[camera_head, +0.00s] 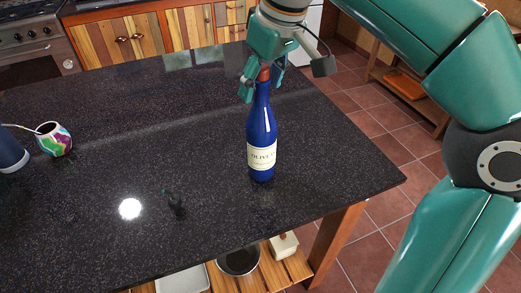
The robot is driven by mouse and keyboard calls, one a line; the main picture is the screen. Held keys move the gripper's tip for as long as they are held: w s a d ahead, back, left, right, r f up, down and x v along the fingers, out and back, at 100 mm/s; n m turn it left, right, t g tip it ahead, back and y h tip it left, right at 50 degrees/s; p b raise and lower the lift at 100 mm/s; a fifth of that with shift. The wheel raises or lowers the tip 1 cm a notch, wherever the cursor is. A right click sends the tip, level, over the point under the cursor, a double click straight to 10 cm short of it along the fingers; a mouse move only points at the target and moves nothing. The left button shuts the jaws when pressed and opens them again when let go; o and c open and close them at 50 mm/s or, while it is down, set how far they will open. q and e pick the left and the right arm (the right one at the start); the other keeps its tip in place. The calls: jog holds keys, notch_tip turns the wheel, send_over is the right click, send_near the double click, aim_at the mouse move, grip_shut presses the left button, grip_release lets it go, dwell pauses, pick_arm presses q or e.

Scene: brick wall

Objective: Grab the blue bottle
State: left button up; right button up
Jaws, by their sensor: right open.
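The blue bottle (261,130) stands upright on the dark speckled countertop (120,110), right of the middle of the view. It has a cream label and a reddish top at its neck. My right gripper (262,85) is at the bottle's neck and top, its green fingers open on both sides. I cannot tell whether a finger touches the neck. My left gripper is not in view.
A colourful cup (53,139) with a straw stands at the left, beside a dark blue object (10,152) cut by the frame edge. A small dark item (175,202) is on the counter left of the bottle. A lower wooden shelf (293,264) holds a bowl (238,262).

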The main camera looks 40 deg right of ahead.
jog(key=shift+w+f, duration=0.1)
jog(key=shift+f, duration=0.15)
grip_shut()
jog(key=shift+r, duration=0.15)
dwell(0.4)
